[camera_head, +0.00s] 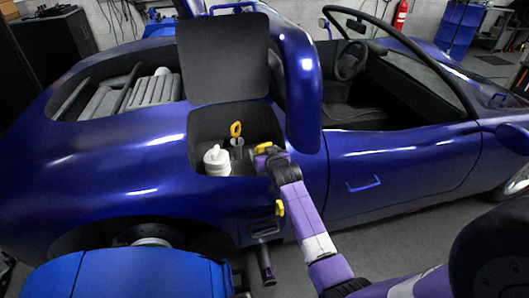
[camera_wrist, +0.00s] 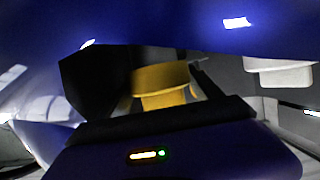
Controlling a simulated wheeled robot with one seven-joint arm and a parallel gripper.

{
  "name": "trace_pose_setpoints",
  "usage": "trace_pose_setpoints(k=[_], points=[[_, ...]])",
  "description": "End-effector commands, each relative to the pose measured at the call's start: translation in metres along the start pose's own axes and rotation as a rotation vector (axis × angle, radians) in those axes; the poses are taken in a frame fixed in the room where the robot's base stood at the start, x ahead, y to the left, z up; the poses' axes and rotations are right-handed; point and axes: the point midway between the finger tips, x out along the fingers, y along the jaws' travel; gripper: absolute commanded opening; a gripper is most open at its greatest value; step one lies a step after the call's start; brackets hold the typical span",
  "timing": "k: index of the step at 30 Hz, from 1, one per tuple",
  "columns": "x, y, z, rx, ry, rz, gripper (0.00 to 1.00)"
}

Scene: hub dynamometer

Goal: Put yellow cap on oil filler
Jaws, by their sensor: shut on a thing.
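The yellow cap (camera_wrist: 160,78) sits between the dark fingers of my gripper (camera_wrist: 158,92) in the wrist view. My gripper (camera_head: 266,152) is shut on it. In the head view yellow shows at the gripper's end, over the right side of the open compartment (camera_head: 205,122) in the blue car. A short grey upright tube (camera_head: 237,152), which may be the oil filler, stands in the compartment left of my gripper. The cap appears apart from it. A yellow ring handle (camera_head: 236,129) shows at the tube; whether it is joined to it is unclear.
A white bottle-like container (camera_head: 216,161) stands left of the tube. The raised dark lid (camera_head: 224,58) is behind the compartment, and a raised blue panel (camera_head: 303,85) rises close right of it. The compartment's walls and front edge bound the space.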

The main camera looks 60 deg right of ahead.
Motion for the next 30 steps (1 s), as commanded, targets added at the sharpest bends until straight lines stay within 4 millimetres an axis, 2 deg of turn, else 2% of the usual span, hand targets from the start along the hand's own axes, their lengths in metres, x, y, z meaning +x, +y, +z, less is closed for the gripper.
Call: trace_pose_setpoints(k=[15,16,17,26,30], points=[[0.0039,-0.0001,0.0094,0.0,0.0,0.0,0.33],[0.0036,-0.0001,0.0084,0.0,0.001,0.0,0.8],[0.0035,0.0,0.0084,0.0,0.001,0.0,0.83],[0.0027,0.0,0.0085,0.0,-0.001,0.0,0.83],[-0.0054,-0.0001,0.0071,0.0,-0.002,0.0,0.83]])
